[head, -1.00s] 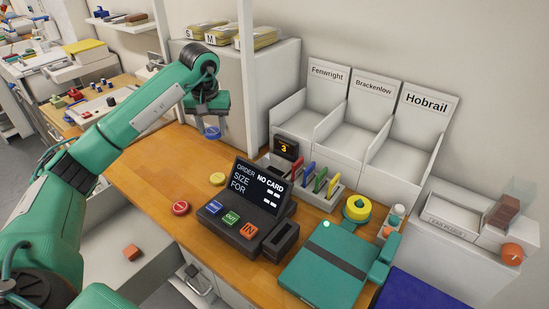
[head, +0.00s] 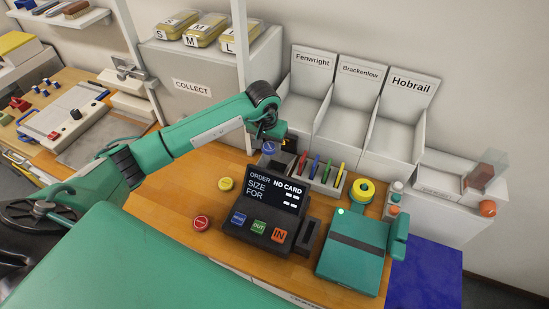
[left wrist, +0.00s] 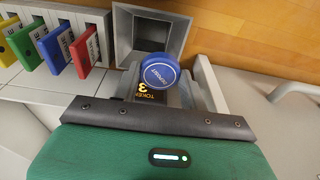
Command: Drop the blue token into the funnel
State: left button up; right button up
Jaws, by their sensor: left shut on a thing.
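My left gripper (head: 268,143) is shut on the round blue token (head: 269,148) above the counter, behind the order terminal. In the left wrist view the blue token (left wrist: 160,72) is held between the grey fingertips. The funnel (left wrist: 122,38), a grey square hopper with sloping walls, shows just beyond the token, which overlaps its near edge in the picture. The height between token and funnel is hard to tell. In the head view the arm and terminal hide most of the funnel. My right gripper is not in view.
The order terminal (head: 262,205) reads NO CARD. A rack of coloured cards (head: 323,190) stands close to the gripper; the token counter (left wrist: 146,96) reads 3. Labelled bins (head: 392,150) stand behind.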

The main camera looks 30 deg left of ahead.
pick_arm(q)
notch_tip(320, 180, down, 6)
jog(key=b, duration=0.1)
dwell(0.4)
jog(key=shift+d, duration=0.1)
jog(key=o, duration=1.1)
jog(key=shift+c, duration=0.2)
jog(key=r+b, duration=0.1)
jog(key=r, duration=0.3)
jog(key=s+r+b, duration=0.1)
jog(key=r+b, duration=0.1)
jog(key=r, duration=0.2)
jog(key=r+b, duration=0.2)
jog(key=r, duration=0.2)
jog(key=shift+s, duration=0.35)
jog(key=shift+s+r, duration=0.2)
jog(key=shift+r, duration=0.65)
